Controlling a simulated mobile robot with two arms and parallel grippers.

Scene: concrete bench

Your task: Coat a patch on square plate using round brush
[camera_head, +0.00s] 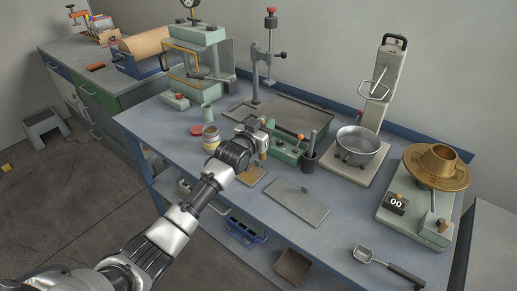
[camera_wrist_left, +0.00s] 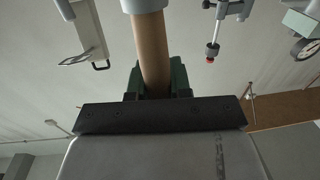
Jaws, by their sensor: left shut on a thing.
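My left gripper (camera_head: 262,138) is over the middle of the bench, shut on the round brush (camera_head: 263,154). In the left wrist view the brush's tan, rod-like handle (camera_wrist_left: 152,55) is between the dark fingers (camera_wrist_left: 155,82), with a pale grey band at the top edge. Its bristle end is not clear. My right gripper is not in view.
A grey flat panel (camera_head: 299,205) lies right of the plate. A jar (camera_head: 210,138) stands left of my gripper, a dark cup (camera_head: 309,161) to its right. A metal bowl (camera_head: 358,146) and a scoop (camera_head: 388,265) are further right.

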